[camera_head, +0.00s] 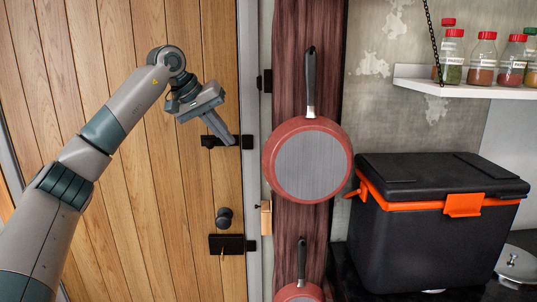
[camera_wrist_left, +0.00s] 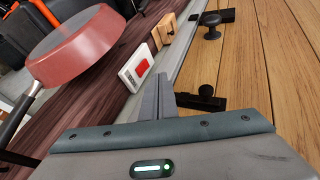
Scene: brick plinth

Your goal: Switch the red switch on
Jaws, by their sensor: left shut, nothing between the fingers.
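The red switch (camera_wrist_left: 141,67) is a small red rocker on a white plate (camera_wrist_left: 128,79), seen in the left wrist view on the dark reddish wood post. I cannot make it out in the head view, where a hanging pan covers part of the post. My left gripper (camera_head: 231,142) is shut and empty in front of the wooden door, left of the post. In the left wrist view its fingertips (camera_wrist_left: 158,76) appear just right of the switch plate, apparently apart from it. My right gripper is not in view.
A red pan (camera_head: 275,160) hangs on the post (camera_head: 291,228), with a second pan (camera_head: 300,292) below. A small wooden block (camera_head: 266,219) sits beside the post. The door (camera_head: 130,170) has black latches and a knob (camera_head: 224,217). A black cooler (camera_head: 440,245) stands right.

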